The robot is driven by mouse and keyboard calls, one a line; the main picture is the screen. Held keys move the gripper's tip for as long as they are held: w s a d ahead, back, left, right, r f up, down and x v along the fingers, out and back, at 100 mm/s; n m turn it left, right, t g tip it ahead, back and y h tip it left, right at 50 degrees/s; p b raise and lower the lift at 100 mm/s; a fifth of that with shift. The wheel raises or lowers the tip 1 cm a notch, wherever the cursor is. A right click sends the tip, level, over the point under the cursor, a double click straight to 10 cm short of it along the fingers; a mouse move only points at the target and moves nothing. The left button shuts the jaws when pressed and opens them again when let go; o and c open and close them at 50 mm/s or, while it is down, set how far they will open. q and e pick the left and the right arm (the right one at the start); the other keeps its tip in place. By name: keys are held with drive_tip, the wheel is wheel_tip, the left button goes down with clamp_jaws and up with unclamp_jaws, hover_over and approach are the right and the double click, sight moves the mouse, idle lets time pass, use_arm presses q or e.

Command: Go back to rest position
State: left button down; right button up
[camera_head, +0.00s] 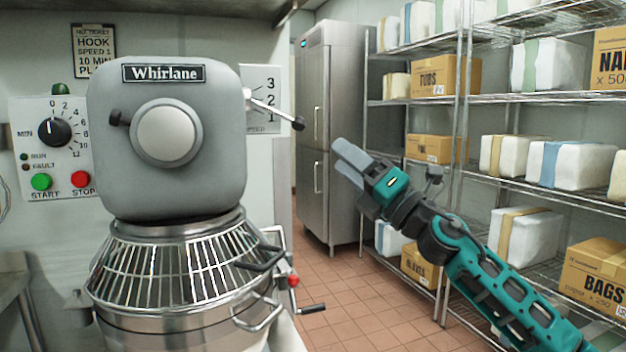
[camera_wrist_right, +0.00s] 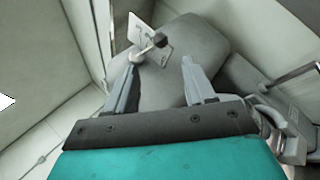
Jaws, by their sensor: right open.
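My right gripper (camera_head: 347,158) is raised in the air to the right of the large grey Whirlane mixer (camera_head: 215,120). Its two fingers are apart and nothing is between them. In the right wrist view the open right gripper (camera_wrist_right: 160,75) points toward the grey mixer body (camera_wrist_right: 200,40) and its speed lever (camera_wrist_right: 158,40). In the head view the lever (camera_head: 275,108) sticks out from the mixer's right side, with its black knob left of my fingertips and apart from them. My left gripper is not in view.
A wire bowl guard (camera_head: 175,265) covers the steel bowl, with handles on the right. A control panel (camera_head: 50,150) is at left. A steel fridge (camera_head: 330,130) stands behind. Shelves (camera_head: 540,97) with boxes and wrapped packs line the right. The tiled floor (camera_head: 360,300) between is clear.

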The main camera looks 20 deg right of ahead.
drive_tip(key=s+a+f+m+g+h+p, duration=0.1)
drive_tip(key=s+f+m+h, duration=0.15)
drive_tip(key=f+m, duration=0.5)
drive_tip(key=s+a+f+m+h+p, duration=0.1)
drive_tip(key=a+f+m+h, duration=0.2)
drive_tip(key=f, duration=0.8)
drive_tip(key=s+f+m+g+h+p, duration=0.1)
drive_tip(key=s+f+m+h, duration=0.1)
drive_tip(key=f+m, duration=0.6)
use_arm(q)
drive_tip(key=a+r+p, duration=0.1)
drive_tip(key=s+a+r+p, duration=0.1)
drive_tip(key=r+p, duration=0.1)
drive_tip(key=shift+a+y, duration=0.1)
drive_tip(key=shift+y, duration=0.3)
use_arm(e)
drive_tip(key=s+a+f+m+g+h, duration=0.1)
drive_tip(key=s+f+m+g, duration=0.2)
drive_tip(key=s+f, duration=0.7)
drive_tip(key=s+a+f+m+g+h, duration=0.1)
drive_tip(key=s+f+m+g, duration=0.3)
drive_tip(key=s+f+m, duration=0.4)
drive_tip(key=s+a+f, duration=0.1)
drive_tip(key=s+f, duration=0.2)
drive_tip(key=s, duration=0.1)
drive_tip(key=shift+s+a+f+g+h, duration=0.15)
drive_tip(key=shift+a+f+g+h, duration=0.15)
drive_tip(key=shift+h, duration=0.05)
